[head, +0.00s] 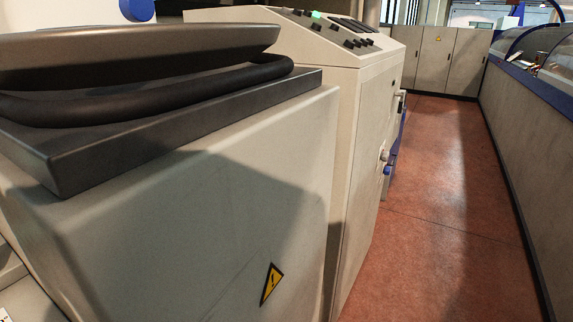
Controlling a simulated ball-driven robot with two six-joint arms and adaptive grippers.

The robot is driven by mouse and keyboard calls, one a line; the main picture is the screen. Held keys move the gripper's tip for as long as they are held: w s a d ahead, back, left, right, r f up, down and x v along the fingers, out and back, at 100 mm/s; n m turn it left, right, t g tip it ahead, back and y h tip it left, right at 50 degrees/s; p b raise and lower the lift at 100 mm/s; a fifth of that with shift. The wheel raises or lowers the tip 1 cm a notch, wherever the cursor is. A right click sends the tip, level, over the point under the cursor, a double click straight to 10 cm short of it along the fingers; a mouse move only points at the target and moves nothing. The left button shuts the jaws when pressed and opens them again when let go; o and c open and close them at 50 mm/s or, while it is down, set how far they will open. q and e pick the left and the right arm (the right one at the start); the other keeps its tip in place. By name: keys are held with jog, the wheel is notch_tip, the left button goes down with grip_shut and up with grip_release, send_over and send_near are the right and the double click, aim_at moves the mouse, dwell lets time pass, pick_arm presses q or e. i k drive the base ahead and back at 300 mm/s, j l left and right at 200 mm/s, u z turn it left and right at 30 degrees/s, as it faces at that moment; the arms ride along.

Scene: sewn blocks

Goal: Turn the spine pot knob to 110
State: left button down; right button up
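I cannot make out with certainty which part is the spine pot knob, and no scale or number is readable. A beige machine cabinet with a sloping control panel (330,32) stands ahead, a little right of the middle in the head view. The panel has a green lit display (316,15) and several dark buttons or knobs. On the cabinet's right side are a pale round knob-like part (384,155) and a blue one (388,170) just below it. Neither of my grippers is in view.
A beige housing (190,220) with a dark top plate (150,130) and a yellow warning sign (271,284) fills the near left. A reddish floor aisle (430,210) is clear on the right. A long machine (535,150) borders it; grey cabinets (450,60) stand at its far end.

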aim_at(384, 155)
jog(key=z, duration=0.65)
